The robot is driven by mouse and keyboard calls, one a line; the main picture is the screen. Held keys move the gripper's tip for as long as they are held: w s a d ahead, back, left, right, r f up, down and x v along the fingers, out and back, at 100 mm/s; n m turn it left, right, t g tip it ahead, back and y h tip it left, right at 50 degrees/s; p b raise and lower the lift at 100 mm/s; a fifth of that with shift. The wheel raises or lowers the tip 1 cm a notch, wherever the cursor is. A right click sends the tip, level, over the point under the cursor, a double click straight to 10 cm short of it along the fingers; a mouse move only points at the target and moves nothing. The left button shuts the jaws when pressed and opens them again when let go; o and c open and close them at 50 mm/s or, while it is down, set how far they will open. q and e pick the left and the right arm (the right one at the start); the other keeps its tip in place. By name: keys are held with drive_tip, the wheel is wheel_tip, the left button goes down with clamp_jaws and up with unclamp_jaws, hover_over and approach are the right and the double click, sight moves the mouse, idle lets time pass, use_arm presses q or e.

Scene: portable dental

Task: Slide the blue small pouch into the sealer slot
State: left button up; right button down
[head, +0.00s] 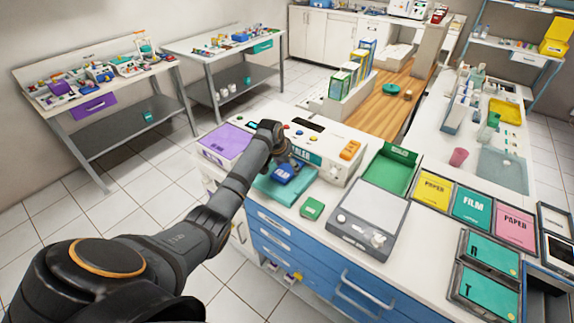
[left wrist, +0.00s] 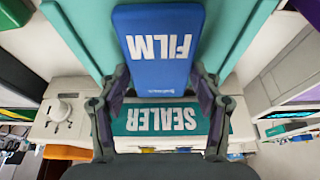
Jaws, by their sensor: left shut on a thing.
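The blue small pouch (left wrist: 155,50), marked FILM, is between the fingers of my left gripper (left wrist: 160,82) in the left wrist view. The gripper is shut on it near one end. In the head view the blue pouch (head: 286,172) is over a teal pad (head: 268,187), in front of the white sealer (head: 338,141). My left gripper (head: 285,160) is seen from behind there and its fingers are partly hidden. The sealer's teal name plate (left wrist: 172,119) shows beyond the gripper in the left wrist view. The slot cannot be clearly made out. My right gripper is not seen.
A purple box (head: 226,141) stands left of the sealer. A small green box (head: 312,208) and a grey scale (head: 368,213) are to the right in front. A green tray (head: 391,169) lies beyond the scale.

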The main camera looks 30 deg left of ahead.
use_arm(q)
drive_tip(key=o, duration=1.5)
drive_tip(key=v, duration=1.2)
drive_tip(key=shift+f, duration=0.1)
